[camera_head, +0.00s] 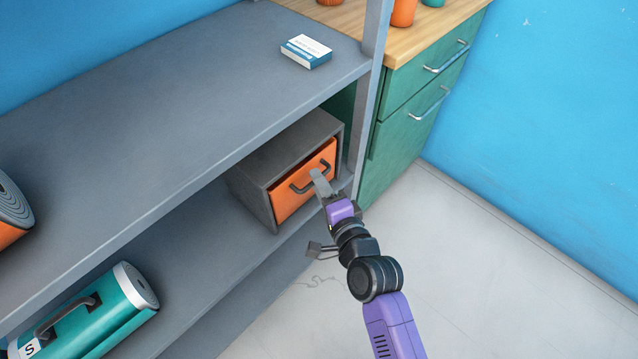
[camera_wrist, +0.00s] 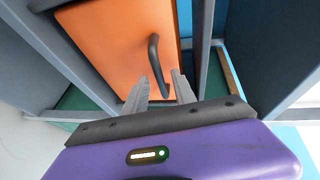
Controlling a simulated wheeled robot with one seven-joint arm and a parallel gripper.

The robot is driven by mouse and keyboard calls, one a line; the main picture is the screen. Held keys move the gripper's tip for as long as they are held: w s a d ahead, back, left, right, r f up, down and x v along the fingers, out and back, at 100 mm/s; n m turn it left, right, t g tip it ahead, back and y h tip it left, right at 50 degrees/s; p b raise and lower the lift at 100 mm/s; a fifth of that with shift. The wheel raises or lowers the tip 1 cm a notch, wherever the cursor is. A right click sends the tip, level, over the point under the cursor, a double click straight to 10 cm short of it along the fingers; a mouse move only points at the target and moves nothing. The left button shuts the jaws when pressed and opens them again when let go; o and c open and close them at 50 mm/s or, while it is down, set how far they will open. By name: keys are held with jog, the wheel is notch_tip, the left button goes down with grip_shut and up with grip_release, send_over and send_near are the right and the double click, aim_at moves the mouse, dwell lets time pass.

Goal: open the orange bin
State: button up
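The orange bin (camera_head: 287,204) is an orange-fronted drawer in a grey box (camera_head: 270,163) on the lower shelf. Its front carries a dark bar handle (camera_head: 299,187). In the wrist view the orange front (camera_wrist: 110,45) fills the upper middle, with the handle (camera_wrist: 154,62) running down toward my fingers. My gripper (camera_head: 316,174) is right at the bin's front, by the handle. In the wrist view my gripper (camera_wrist: 160,88) has its two fingers apart, with the handle's lower end between or just beyond their tips. Contact cannot be told.
The grey shelf unit (camera_head: 180,90) holds a small white and blue box (camera_head: 306,51) on top and a teal cylinder (camera_head: 95,315) below. A green cabinet (camera_head: 405,130) with a wooden top stands at right. The pale floor (camera_head: 500,270) is clear.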

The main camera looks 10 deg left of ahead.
jog(key=shift+w+a, duration=0.1)
jog(key=shift+w, duration=0.05)
grip_shut()
dwell(1.4)
